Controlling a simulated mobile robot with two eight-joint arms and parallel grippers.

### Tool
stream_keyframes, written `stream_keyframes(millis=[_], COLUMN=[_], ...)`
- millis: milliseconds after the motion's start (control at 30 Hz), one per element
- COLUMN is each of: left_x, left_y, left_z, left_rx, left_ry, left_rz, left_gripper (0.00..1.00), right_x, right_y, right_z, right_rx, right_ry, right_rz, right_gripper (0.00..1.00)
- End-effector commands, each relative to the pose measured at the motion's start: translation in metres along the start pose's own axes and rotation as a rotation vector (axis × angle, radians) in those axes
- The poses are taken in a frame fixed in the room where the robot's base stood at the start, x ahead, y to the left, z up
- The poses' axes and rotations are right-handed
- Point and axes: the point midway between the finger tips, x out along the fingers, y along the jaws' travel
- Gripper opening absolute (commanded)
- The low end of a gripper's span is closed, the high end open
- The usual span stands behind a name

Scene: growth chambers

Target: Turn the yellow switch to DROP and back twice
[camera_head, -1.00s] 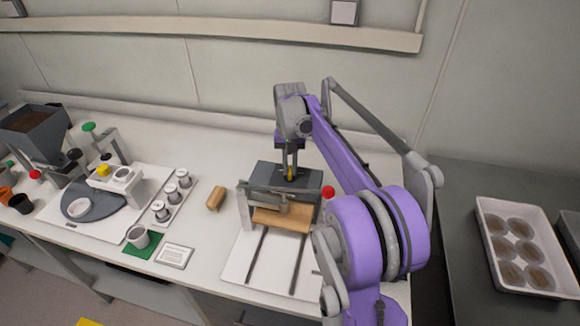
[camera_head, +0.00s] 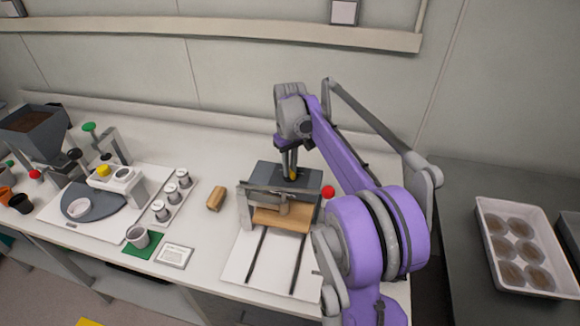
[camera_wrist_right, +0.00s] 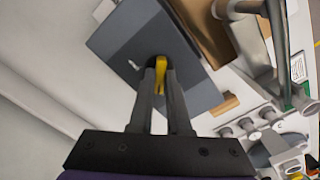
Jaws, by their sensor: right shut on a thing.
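The yellow switch (camera_wrist_right: 161,72) stands on top of the dark grey box (camera_wrist_right: 125,35) and sits between my right fingers in the right wrist view. In the head view the yellow switch (camera_head: 293,176) shows small below the fingertips, on the dark grey box (camera_head: 268,176). My right gripper (camera_head: 289,172) points down at it and is shut on it; the gripper also shows in the right wrist view (camera_wrist_right: 160,68). A small white mark lies on the box beside the switch. Any lettering is too small to read. My left gripper is not in view.
A wooden block (camera_head: 283,217) sits in a metal frame in front of the box, with a red knob (camera_head: 328,192) at the right. A loose wooden piece (camera_head: 215,198) lies left. Further left are several spools and a grey hopper (camera_head: 34,128). A white tray (camera_head: 483,214) stands at right.

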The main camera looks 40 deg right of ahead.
Motion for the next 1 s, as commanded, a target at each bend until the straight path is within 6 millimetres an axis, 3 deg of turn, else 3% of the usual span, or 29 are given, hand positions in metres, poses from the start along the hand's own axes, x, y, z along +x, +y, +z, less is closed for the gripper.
stream_keyframes(millis=[433, 467, 600, 1000], left_x=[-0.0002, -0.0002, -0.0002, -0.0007], left_y=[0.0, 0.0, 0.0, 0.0], left_z=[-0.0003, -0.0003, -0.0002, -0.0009], left_rx=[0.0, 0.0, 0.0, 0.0], left_ry=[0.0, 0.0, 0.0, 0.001], left_rz=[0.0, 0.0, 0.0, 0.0], left_gripper=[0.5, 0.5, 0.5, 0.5], right_x=[-0.0008, -0.0009, -0.0006, -0.0089], right_y=[0.0003, 0.0003, 0.0002, 0.0001], right_z=[-0.0006, -0.0005, -0.0004, -0.0003], right_rx=[-0.009, -0.009, -0.008, -0.008], right_ry=[0.002, 0.002, 0.001, 0.001], right_rz=[0.001, 0.001, 0.001, 0.0], right_gripper=[0.0, 0.21, 0.46, 0.46])
